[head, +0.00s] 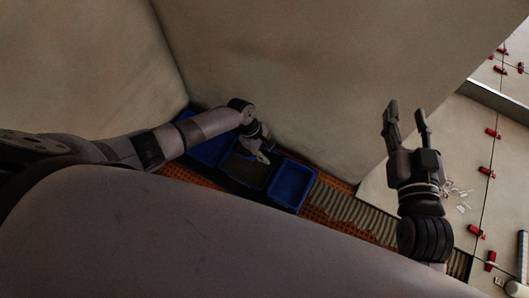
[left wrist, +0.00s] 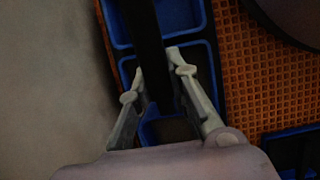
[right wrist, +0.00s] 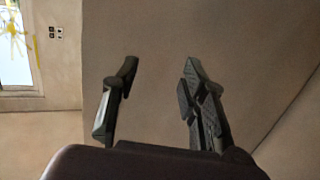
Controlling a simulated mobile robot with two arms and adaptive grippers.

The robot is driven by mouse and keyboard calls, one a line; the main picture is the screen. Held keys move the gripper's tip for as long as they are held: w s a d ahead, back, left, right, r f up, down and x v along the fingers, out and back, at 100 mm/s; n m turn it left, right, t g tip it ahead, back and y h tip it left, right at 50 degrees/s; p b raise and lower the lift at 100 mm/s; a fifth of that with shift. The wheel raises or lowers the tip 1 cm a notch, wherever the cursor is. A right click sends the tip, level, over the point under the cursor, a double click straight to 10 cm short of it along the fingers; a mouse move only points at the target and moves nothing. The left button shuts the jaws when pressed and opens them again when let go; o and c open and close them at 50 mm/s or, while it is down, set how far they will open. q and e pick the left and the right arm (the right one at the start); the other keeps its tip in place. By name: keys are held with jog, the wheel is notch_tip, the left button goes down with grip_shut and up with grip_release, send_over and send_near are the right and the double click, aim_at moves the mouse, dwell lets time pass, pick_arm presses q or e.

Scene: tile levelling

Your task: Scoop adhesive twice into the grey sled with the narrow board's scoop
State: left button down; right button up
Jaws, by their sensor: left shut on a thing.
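My left gripper (head: 264,156) is low over a row of blue trays by the wall. In the left wrist view its fingers close around a long, dark bar-like handle (left wrist: 150,35), which runs up the picture above the trays. I take it to be the scoop's handle; its working end is not clear. The middle tray (head: 248,171) has a dark grey-brown inside, perhaps adhesive. Blue tray rims (left wrist: 213,75) show on both sides of the handle. I cannot pick out the grey sled for certain. My right gripper (head: 405,115) is open, empty and raised, also in the right wrist view (right wrist: 160,75).
A blue tray (head: 291,186) stands at the right of the row, another (head: 207,149) at the left. Orange matting (head: 325,197) and ridged grey adhesive (head: 362,220) lie on the floor. Pale tiles with red clips (head: 485,171) and loose white pieces (head: 458,193) are at right. Walls stand close behind.

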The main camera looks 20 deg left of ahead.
pick_arm(q)
jog(key=shift+r+p, duration=0.1)
jog(key=shift+p, duration=0.2)
jog(key=shift+y+p, duration=0.3)
jog(key=shift+r+p, duration=0.1)
jog(key=shift+p, duration=0.2)
jog(key=shift+y+p, duration=0.35)
jog(key=shift+y, duration=0.05)
jog(key=shift+r+y+p, duration=0.15)
jog(key=shift+y+p, duration=0.15)
jog(key=shift+p, duration=0.25)
jog(key=shift+r+y+p, duration=0.2)
jog(key=shift+y+p, duration=0.4)
jog(key=shift+p, duration=0.3)
pick_arm(e)
jog(key=s+d+f+g+h, duration=0.1)
jog(key=s+d+f+g, duration=0.2)
jog(key=s+f+g, duration=0.3)
jog(key=s+d+f+g+h, duration=0.2)
jog(key=s+f+g, duration=0.4)
jog(key=s, duration=0.4)
jog(key=shift+s+d+f+m+g+h, duration=0.3)
jog(key=shift+s+d+f+g, duration=0.1)
jog(key=shift+d+f, duration=0.35)
